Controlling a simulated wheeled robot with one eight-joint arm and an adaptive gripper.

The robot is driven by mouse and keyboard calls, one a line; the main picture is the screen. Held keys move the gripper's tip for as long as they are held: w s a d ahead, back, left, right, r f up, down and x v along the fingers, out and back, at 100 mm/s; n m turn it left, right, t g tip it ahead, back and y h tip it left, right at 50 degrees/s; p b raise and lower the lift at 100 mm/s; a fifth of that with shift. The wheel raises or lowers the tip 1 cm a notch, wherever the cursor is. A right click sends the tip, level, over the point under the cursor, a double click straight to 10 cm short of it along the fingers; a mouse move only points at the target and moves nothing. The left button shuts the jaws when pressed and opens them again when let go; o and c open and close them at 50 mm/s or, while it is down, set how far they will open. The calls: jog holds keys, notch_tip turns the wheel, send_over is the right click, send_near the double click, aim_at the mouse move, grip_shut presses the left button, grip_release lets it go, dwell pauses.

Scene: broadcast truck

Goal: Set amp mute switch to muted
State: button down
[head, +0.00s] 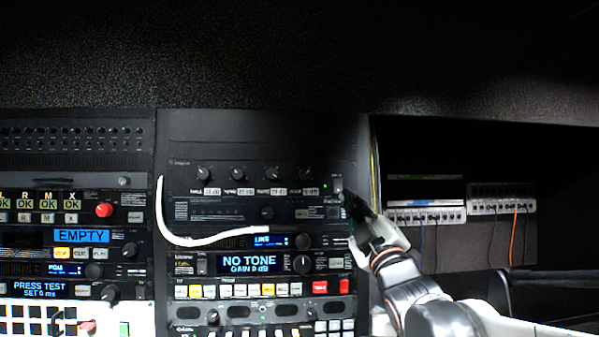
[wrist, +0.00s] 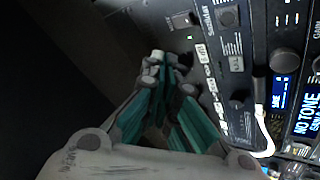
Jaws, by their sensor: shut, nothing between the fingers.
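The amp (head: 255,172) is a dark rack panel with a row of knobs and white-labelled keys. A small pale switch (head: 337,184) sits at its right end, beside a green light; it appears to be the mute switch. My gripper (head: 348,208) is just below and right of that switch, partly covering the panel's right edge. In the wrist view my gripper (wrist: 170,72) has its teal-lined fingers brought together, with nothing between them. I cannot tell whether a fingertip touches the panel.
A white cable (head: 200,241) loops across the panels left of my gripper. Below are a unit reading NO TONE (head: 248,263) and rows of coloured buttons. To the right is a dark recess with breaker-like blocks (head: 425,213) and thin wires. The space above the racks looks clear.

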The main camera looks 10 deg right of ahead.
aim_at(339, 191)
jog(key=r, duration=0.1)
jog(key=r+y+p, duration=0.1)
jog(key=r+n, duration=0.1)
jog(key=shift+a+r+t, duration=0.25)
jog(key=shift+r+t, duration=0.05)
jog(key=shift+r, duration=0.05)
jog(key=shift+w, duration=0.1)
jog(key=shift+w+f+b, duration=0.2)
jog(key=shift+w+b, duration=0.05)
jog(key=shift+w, duration=1.2)
jog(key=shift+w+f+b, duration=0.15)
jog(key=shift+w+b, duration=0.15)
jog(key=shift+w, duration=1.15)
jog(key=shift+w+f+b, duration=0.2)
jog(key=shift+w+b, duration=0.05)
jog(key=shift+w, duration=1.2)
jog(key=shift+w, duration=0.15)
jog(key=shift+w+f, duration=0.1)
jog(key=shift+w, duration=0.2)
jog(key=shift+w, duration=0.25)
jog(key=shift+s, duration=0.1)
jog(key=shift+s, duration=0.7)
